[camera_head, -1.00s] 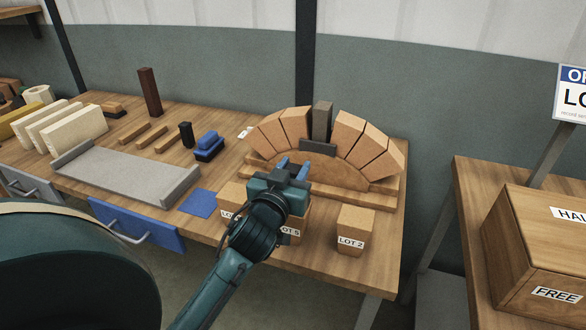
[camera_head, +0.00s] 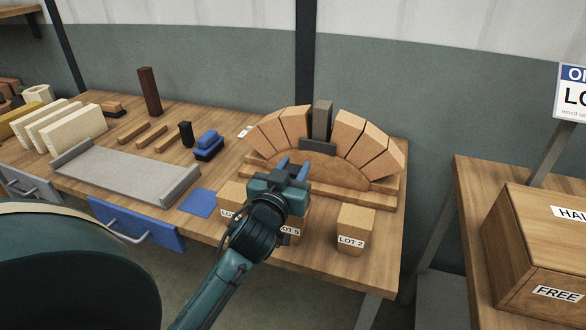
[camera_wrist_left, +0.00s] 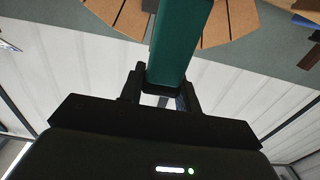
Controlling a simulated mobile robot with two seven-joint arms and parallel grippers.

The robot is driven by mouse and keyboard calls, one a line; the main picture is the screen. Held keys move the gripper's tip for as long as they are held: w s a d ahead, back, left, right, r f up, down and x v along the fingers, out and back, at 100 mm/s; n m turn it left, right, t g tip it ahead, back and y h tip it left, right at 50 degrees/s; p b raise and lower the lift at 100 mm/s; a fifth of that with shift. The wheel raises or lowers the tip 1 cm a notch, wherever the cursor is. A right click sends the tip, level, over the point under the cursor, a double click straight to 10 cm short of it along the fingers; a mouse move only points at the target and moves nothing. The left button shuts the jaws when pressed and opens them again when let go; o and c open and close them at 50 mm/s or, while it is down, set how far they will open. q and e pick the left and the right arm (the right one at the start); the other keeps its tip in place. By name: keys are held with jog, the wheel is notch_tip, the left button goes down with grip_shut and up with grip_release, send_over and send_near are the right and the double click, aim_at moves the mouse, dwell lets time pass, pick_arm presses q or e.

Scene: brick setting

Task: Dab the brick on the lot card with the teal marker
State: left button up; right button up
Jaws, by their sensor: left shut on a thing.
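My left gripper (camera_head: 291,167) is over the front right of the bench, in front of the brick arch. In the left wrist view it (camera_wrist_left: 163,88) is shut on the teal marker (camera_wrist_left: 180,40), a long teal block reaching away from the jaws. The marker's tip is out of that view. Three bricks stand at the bench front: one marked LOT 2 (camera_head: 356,228), one marked LOT 5 (camera_head: 291,231) partly behind my gripper, and one with a half-hidden label (camera_head: 229,195). A small white card (camera_head: 244,132) lies left of the arch; its print is unreadable. My right gripper is out of view.
The brick arch (camera_head: 268,136) stands on a wooden base behind my gripper. A grey tray (camera_head: 120,180), a blue pad (camera_head: 198,203) and a blue-topped block (camera_head: 208,146) are to the left. A wooden crate (camera_head: 545,245) stands on the right-hand table.

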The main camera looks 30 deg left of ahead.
pick_arm(q)
jog(key=shift+f, duration=0.35)
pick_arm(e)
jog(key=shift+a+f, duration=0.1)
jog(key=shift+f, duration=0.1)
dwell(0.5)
pick_arm(q)
jog(key=shift+r+p, duration=0.65)
jog(key=shift+r, duration=0.2)
jog(key=shift+r+p, duration=1.05)
notch_tip(320, 180, up, 2)
jog(key=shift+r+p, duration=0.1)
jog(key=shift+p, duration=0.9)
jog(key=shift+r+p, duration=0.6)
jog(key=shift+p, duration=0.1)
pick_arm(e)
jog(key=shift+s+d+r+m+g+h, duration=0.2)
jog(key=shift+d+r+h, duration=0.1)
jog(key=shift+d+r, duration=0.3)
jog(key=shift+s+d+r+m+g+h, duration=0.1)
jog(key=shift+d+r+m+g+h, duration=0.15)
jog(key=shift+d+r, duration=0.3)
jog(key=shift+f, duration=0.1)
pick_arm(q)
jog(key=shift+f, duration=0.1)
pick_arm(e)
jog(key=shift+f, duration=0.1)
